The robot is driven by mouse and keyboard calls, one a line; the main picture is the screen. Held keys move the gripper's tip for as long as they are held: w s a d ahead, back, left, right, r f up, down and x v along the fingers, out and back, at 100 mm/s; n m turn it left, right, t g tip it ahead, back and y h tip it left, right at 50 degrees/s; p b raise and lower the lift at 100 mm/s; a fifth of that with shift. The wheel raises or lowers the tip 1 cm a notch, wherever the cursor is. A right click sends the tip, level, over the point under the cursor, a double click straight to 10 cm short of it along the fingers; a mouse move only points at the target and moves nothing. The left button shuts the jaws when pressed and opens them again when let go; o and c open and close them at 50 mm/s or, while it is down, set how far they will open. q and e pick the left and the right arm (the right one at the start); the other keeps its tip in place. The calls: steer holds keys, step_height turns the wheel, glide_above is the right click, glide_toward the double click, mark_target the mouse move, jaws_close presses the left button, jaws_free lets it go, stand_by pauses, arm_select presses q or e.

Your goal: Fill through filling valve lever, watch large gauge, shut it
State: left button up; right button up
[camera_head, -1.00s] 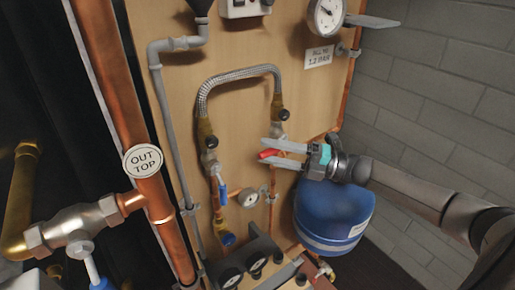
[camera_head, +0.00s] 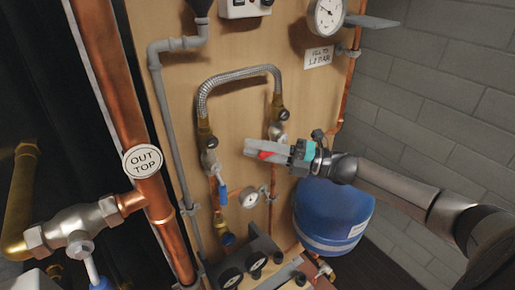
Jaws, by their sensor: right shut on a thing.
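My right gripper (camera_head: 268,151) is shut on the red lever (camera_head: 265,155) of the valve (camera_head: 278,131) below the right end of the braided hose (camera_head: 240,75). Its fingers hide most of the lever. A second valve with a blue lever (camera_head: 222,193) sits below the hose's left end; that lever points down. The large gauge (camera_head: 326,16) is at the top right, its needle too small to read surely. My left gripper is not in view.
A small gauge (camera_head: 249,198) is on the board under the hose. A blue vessel (camera_head: 330,218) hangs just below my right gripper.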

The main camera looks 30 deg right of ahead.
jaws_close()
